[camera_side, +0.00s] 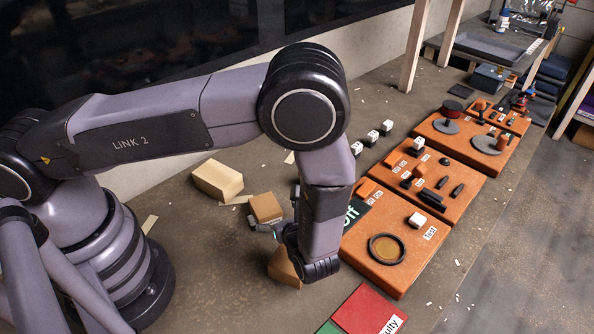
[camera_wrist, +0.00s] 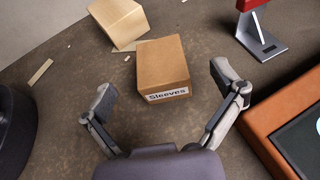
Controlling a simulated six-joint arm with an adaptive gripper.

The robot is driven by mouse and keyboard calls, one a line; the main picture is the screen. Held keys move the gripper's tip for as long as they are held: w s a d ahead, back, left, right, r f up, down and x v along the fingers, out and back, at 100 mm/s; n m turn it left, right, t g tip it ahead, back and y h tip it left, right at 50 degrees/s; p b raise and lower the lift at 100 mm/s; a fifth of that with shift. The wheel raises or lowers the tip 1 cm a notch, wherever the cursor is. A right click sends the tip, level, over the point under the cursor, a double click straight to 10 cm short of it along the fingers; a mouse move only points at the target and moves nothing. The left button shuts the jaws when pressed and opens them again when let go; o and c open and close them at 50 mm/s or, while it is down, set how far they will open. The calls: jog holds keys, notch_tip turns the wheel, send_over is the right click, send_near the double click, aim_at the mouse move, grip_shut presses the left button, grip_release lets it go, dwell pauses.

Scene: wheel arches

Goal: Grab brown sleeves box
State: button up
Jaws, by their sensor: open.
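The brown sleeves box (camera_wrist: 162,62) sits on the table in the wrist view, with a white "Sleeves" label on its near face. In the side view a brown box (camera_side: 265,207) just beyond my gripper appears to be the same one. My gripper (camera_wrist: 163,86) is open and empty, with one finger toward each side of the box in the wrist view. The fingertips look short of the box, without visible contact. In the side view my gripper (camera_side: 272,231) is partly hidden by my wrist.
A pale wooden box (camera_wrist: 117,22) stands just beyond the sleeves box. Another brown box (camera_side: 284,268) is partly hidden behind my wrist. Orange boards (camera_side: 395,277) with parts lie to the right. A red item on a metal stand (camera_wrist: 262,32) is at the upper right.

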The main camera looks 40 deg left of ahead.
aim_at(263, 201)
jog(key=shift+x, duration=3.6)
jog(key=shift+s+f, duration=0.1)
jog(key=shift+s, duration=0.05)
jog(key=c, duration=1.3)
jog(key=shift+o, duration=0.2)
